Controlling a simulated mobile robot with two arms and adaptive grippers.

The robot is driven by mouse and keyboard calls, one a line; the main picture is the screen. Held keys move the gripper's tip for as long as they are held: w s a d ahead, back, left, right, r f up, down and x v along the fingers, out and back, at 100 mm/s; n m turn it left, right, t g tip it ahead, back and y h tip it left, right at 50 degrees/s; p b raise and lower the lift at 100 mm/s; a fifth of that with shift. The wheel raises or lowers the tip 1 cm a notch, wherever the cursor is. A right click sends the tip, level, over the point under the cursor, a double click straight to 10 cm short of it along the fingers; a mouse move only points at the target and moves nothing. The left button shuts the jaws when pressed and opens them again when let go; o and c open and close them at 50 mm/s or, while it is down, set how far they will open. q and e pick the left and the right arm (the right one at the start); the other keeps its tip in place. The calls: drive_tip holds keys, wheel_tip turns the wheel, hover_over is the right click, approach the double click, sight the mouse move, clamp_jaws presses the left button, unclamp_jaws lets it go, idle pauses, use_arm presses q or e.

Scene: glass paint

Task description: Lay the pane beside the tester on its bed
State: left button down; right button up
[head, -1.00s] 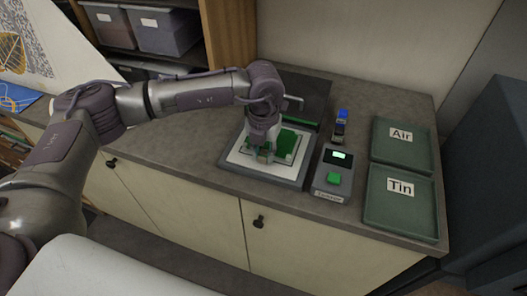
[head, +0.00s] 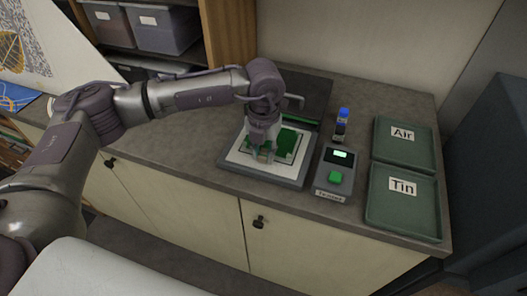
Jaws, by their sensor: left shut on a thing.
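The tester (head: 336,174) is a grey box with a lit green display and a green button on the counter. Just left of it lies the bed (head: 239,158), a white pad with a dark outline in a dark grey frame. A green pane (head: 288,140) is at the bed, towards its back right. My left gripper (head: 262,158) points down over the middle of the bed, shut on the pane; its fingers partly hide the pane's near side. I cannot tell whether the pane touches the bed. My right gripper is not in view.
A dark panel with a handle (head: 296,101) stands behind the bed. A blue-capped bottle (head: 341,127) stands behind the tester. Green trays marked Air (head: 421,157) and Tin (head: 423,226) lie at the right. The counter (head: 180,143) is clear left of the bed.

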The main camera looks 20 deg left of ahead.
use_arm(q)
drive_tip(key=shift+f+b, duration=0.15)
drive_tip(key=shift+b, duration=0.15)
idle(0.6)
drive_tip(key=c, duration=0.8)
unclamp_jaws()
drive_tip(key=shift+c, duration=0.2)
